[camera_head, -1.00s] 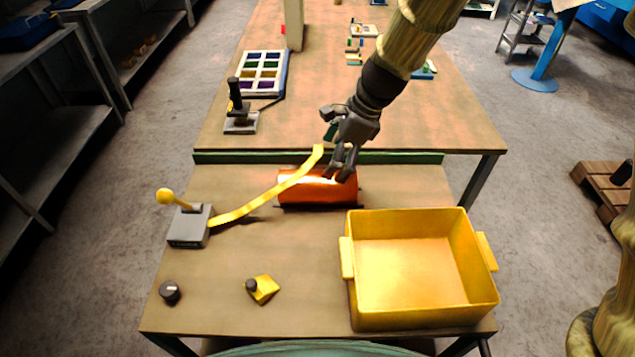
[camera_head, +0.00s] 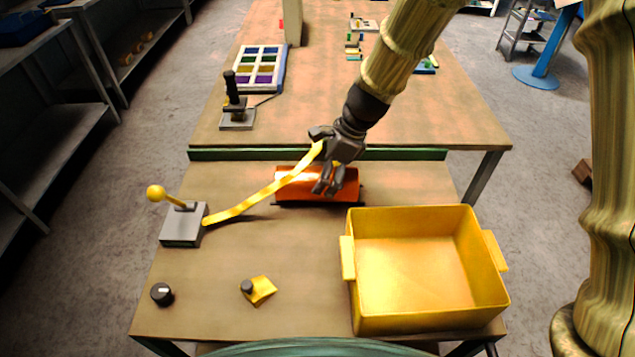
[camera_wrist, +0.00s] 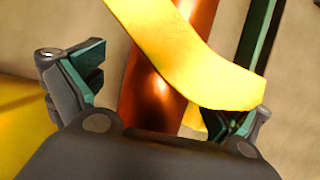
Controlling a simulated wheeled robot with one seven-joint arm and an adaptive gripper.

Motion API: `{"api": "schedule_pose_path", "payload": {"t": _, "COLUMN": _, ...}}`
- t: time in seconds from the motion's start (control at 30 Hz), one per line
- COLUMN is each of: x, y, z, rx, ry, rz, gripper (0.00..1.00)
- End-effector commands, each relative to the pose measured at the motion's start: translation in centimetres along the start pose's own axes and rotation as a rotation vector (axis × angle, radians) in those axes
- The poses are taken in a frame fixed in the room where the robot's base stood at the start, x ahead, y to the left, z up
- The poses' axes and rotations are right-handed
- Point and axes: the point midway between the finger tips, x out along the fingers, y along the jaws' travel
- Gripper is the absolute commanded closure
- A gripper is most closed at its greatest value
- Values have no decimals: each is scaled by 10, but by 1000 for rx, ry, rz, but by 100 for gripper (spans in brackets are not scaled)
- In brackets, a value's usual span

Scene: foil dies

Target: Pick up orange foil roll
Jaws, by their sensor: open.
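The orange foil roll (camera_head: 292,187) lies on its side near the back of the front table. My gripper (camera_head: 328,187) is open and points down at the roll, covering its right-middle part in the head view. In the wrist view the roll (camera_wrist: 153,100) passes between the two spread fingers (camera_wrist: 165,88). I cannot tell whether they touch it. A yellow strip (camera_wrist: 185,55) crosses in front of the roll and partly covers the right finger there. In the head view the strip (camera_head: 262,195) rises to my gripper's left side.
The strip's lower end meets a grey box (camera_head: 183,228) with a yellow-knobbed lever. A yellow bin (camera_head: 430,322) stands at the front right. A black knob (camera_head: 162,295) and a small yellow piece (camera_head: 262,290) lie in front. A green bar (camera_head: 220,154) edges the back.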

Motion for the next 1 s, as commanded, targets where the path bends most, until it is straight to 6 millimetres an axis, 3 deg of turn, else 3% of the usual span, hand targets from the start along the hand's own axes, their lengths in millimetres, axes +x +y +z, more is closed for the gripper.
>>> {"api": "schedule_pose_path", "payload": {"t": 0.6, "x": 48, "y": -4, "z": -5, "rx": 1, "ry": 0, "rz": 0, "gripper": 0}}
{"api": "schedule_pose_path", "payload": {"t": 0.93, "x": 52, "y": -4, "z": -5, "rx": 1, "ry": 0, "rz": -1, "gripper": 0}}
{"api": "schedule_pose_path", "payload": {"t": 1.0, "x": 52, "y": -4, "z": -5, "rx": 1, "ry": 0, "rz": -1, "gripper": 9}}
